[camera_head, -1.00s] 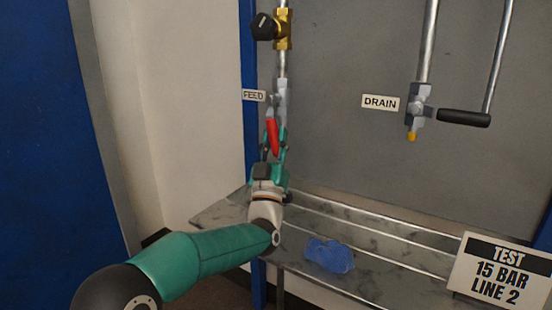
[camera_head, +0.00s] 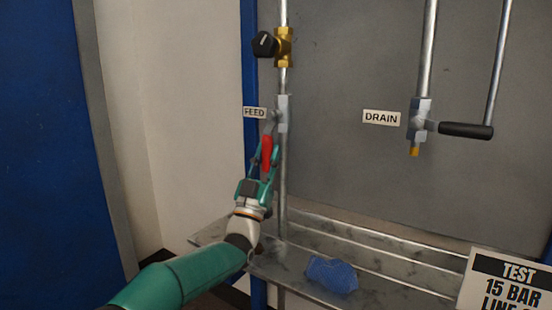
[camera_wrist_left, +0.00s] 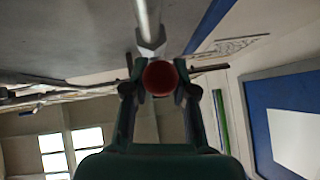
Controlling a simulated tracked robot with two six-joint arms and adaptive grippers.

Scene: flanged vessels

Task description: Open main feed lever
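The main feed lever has a red handle (camera_head: 267,152) that hangs down and slightly left from a grey valve (camera_head: 283,113) beside the FEED label (camera_head: 255,113). My left gripper (camera_head: 266,158) comes up from below with a finger on each side of the handle. In the left wrist view, the round red handle end (camera_wrist_left: 159,78) sits between the two fingertips, which appear to touch it on both sides. My right gripper is not in view.
A black-knobbed brass valve (camera_head: 284,47) is above on the same pipe. A DRAIN valve (camera_head: 418,119) with a black handle is to the right. Below are a grey shelf (camera_head: 400,273) with a blue cloth (camera_head: 331,275) and a TEST sign (camera_head: 505,285).

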